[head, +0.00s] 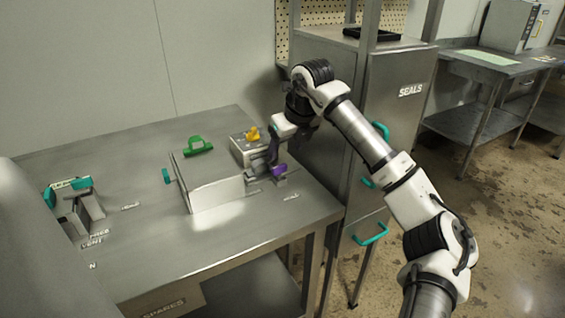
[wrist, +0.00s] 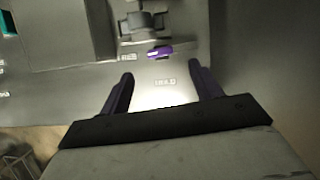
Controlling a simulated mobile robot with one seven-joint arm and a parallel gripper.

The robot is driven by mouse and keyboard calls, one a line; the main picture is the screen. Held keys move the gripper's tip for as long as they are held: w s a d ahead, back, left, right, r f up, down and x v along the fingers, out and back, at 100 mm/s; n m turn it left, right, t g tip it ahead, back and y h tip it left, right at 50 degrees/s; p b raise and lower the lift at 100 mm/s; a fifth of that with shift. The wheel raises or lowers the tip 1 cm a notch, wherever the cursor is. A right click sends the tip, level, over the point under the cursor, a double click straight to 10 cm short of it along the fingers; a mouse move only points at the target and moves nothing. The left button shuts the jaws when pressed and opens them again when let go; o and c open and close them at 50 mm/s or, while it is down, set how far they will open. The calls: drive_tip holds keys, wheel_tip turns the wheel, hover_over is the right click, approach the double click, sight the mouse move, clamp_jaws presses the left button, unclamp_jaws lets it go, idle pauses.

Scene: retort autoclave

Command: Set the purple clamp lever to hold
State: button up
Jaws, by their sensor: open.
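The purple clamp lever (head: 279,169) is a small handle at the right side of the grey box-like fixture (head: 215,192) on the steel table. In the wrist view the lever (wrist: 160,52) lies just beyond the fingertips, roughly centred between them, on a grey clamp body (wrist: 146,26). In the head view my gripper (head: 273,155) is beside the lever, partly hidden by my wrist.
A teal-handled fixture (head: 75,205) stands at the table's left. A steel cabinet labelled SEALS (head: 400,110) stands to the right. The tabletop's front is mostly clear.

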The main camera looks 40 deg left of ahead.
sight(279, 166)
drive_tip(key=x, duration=0.7)
drive_tip(key=shift+a+f+p, duration=0.15)
drive_tip(key=shift+f+p, duration=0.15)
drive_tip(key=shift+c, duration=0.4)
drive_tip(key=c, duration=1.3)
